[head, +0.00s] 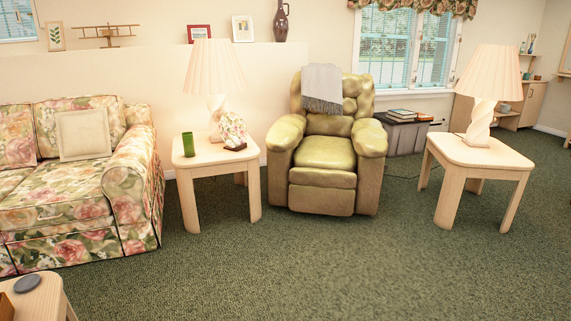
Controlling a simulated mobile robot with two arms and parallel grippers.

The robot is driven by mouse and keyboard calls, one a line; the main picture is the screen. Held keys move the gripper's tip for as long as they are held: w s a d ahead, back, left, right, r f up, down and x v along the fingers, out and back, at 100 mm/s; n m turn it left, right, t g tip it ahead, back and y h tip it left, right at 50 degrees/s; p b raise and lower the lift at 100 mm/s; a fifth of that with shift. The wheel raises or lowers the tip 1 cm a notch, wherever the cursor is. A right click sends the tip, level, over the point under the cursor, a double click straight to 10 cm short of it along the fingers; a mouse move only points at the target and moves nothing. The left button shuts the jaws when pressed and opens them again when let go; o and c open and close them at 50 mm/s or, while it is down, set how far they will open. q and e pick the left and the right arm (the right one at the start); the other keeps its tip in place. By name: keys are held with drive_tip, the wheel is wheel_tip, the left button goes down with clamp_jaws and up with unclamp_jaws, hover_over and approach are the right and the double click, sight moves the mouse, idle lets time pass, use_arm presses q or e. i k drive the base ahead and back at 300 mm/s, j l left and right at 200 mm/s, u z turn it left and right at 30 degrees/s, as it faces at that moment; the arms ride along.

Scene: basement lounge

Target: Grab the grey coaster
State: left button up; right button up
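A round, flat grey coaster (27,283) lies on a light wooden table (52,302) in the bottom left corner of the head view. A brown object (6,306) sits on the same table to the left of the coaster, cut off by the picture edge. Neither of my grippers shows in this view.
A floral sofa (128,190) stands behind the coaster's table. A green recliner (325,150) and a right side table (490,154) stand beyond. The green carpet (300,270) in front is clear.

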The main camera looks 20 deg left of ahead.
sight(26, 284)
drive_tip(key=i+u, duration=0.3)
drive_tip(key=u, duration=0.15)
drive_tip(key=i+u, duration=0.4)
drive_tip(key=i+l+u, duration=0.1)
drive_tip(key=u, duration=0.35)
drive_tip(key=i+l, duration=0.05)
